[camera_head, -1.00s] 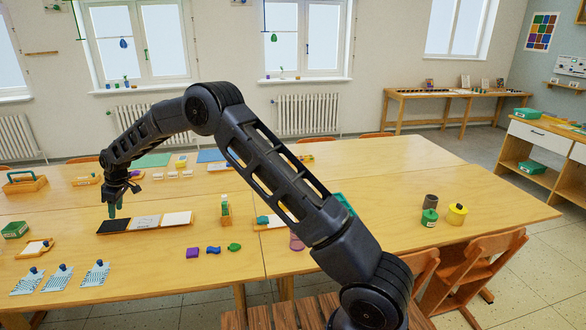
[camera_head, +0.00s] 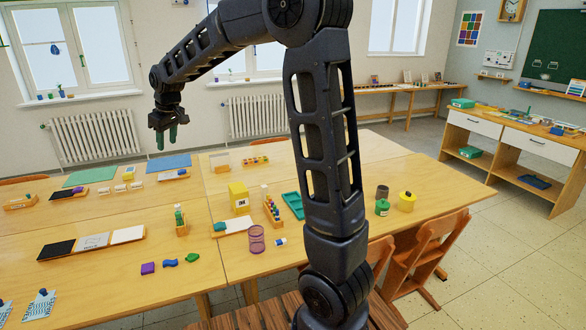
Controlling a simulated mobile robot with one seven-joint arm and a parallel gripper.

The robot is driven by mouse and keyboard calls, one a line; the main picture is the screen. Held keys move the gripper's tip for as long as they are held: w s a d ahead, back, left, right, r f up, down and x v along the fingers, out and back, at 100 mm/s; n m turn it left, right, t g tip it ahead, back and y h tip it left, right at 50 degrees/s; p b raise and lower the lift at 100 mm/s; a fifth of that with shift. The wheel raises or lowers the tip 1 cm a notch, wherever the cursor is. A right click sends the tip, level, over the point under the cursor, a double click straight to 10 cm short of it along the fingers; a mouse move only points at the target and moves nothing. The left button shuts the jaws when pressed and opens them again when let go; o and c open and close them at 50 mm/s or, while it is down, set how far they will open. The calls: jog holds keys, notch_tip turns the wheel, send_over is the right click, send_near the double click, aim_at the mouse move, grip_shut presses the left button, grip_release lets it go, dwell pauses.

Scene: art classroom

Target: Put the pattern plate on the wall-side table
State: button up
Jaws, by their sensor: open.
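I cannot tell for certain which thing is the pattern plate. Blue-and-white patterned plates with dark blue knobs, one of them in full view (camera_head: 40,306), lie at the lower left of the large work table (camera_head: 212,268); another is cut off by the picture edge. A long tray (camera_head: 92,247) there holds a black, a grey patterned and a white panel. The wall-side table (camera_head: 428,89) stands along the back wall, with small items on it. My gripper (camera_head: 166,141) hangs open and empty above the far left part of the work table, touching nothing.
An ink box (camera_head: 239,198), a bottle rack (camera_head: 272,211), a teal tray (camera_head: 293,206) and a green jar (camera_head: 382,208) stand on the work table. Wooden chairs (camera_head: 425,252) stand at its right front. A drawer cabinet (camera_head: 520,142) stands at the right. Floor between shows clear.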

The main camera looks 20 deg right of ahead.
jog(key=s+d+r+m, duration=0.35)
jog(key=s+d, duration=0.45)
jog(key=d, duration=0.5)
jog(key=s+d+f+m+h, duration=0.1)
jog(key=s+d+f+m, duration=0.1)
jog(key=s+d, duration=0.7)
jog(key=s+d+f+m+t+h, duration=0.1)
jog(key=s+d+f+m, duration=0.2)
jog(key=s+d, duration=0.6)
jog(key=s+m, duration=0.1)
jog(key=s, duration=0.4)
jog(key=shift+s+d+f+t, duration=0.15)
jog(key=shift+s+d+t, duration=0.1)
jog(key=shift+s+t, duration=0.1)
